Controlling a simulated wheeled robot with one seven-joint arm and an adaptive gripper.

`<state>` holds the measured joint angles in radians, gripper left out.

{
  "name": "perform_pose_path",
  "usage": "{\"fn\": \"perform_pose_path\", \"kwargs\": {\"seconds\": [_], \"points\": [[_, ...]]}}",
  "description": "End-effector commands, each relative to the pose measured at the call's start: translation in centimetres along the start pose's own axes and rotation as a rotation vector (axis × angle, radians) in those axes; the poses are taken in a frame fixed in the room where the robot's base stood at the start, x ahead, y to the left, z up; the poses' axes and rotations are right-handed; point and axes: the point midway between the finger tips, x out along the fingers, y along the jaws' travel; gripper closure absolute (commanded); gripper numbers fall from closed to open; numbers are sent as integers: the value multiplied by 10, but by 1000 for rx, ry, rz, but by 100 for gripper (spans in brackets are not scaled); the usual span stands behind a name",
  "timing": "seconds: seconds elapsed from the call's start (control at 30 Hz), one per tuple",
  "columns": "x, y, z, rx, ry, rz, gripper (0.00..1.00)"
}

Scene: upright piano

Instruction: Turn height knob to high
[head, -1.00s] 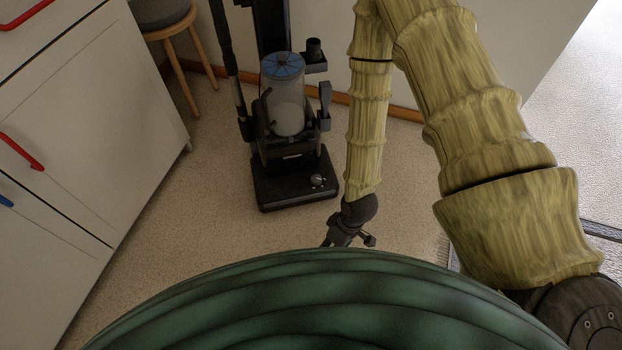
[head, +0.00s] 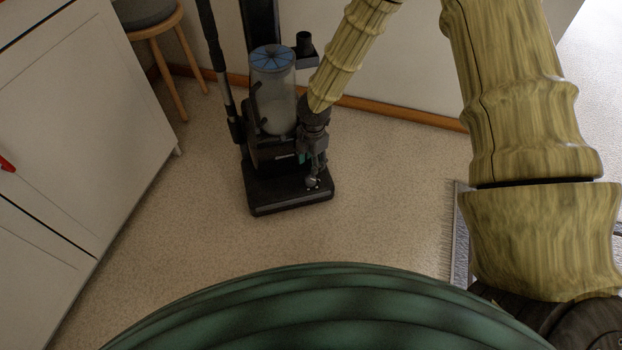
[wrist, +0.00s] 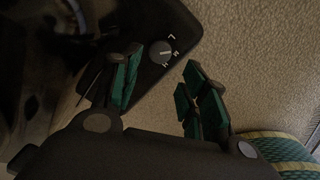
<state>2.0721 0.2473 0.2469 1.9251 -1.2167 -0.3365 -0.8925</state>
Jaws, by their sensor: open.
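A black upright vacuum cleaner (head: 262,190) with a clear, blue-topped canister stands on the carpet in the head view. Its height knob (wrist: 160,53) is a small round grey dial on the base in the wrist view, with the letters L, M and H beside it; its exact setting is hard to read. The knob (head: 312,182) also shows in the head view, just under my gripper (head: 316,172). In the wrist view my gripper (wrist: 160,95) is open and empty, its green-padded fingers apart. The knob lies beyond the fingertips, between them and nearer the left one, seemingly untouched.
White cabinets (head: 80,130) stand at the left, with a wooden stool (head: 165,50) behind them. A wall with a wooden baseboard (head: 400,112) runs behind the vacuum. Open carpet (head: 390,190) lies to the right, with a fringed rug edge (head: 460,230) further right.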

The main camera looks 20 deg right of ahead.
Motion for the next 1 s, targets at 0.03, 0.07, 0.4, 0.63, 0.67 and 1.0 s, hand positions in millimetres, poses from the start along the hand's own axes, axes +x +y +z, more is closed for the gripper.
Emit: {"fn": "perform_pose_path", "kwargs": {"seconds": [0.03, 0.07, 0.4, 0.63, 0.67, 1.0], "points": [[13, -1, 0, 0, 1, -1, 56], [18, -1, 0, 0, 1, -1, 56], [66, -1, 0, 3, 1, -1, 56], [86, -1, -1, 3, 1, -1, 56], [88, -1, -1, 2, 1, -1, 56], [91, -1, -1, 3, 1, -1, 56]]}}
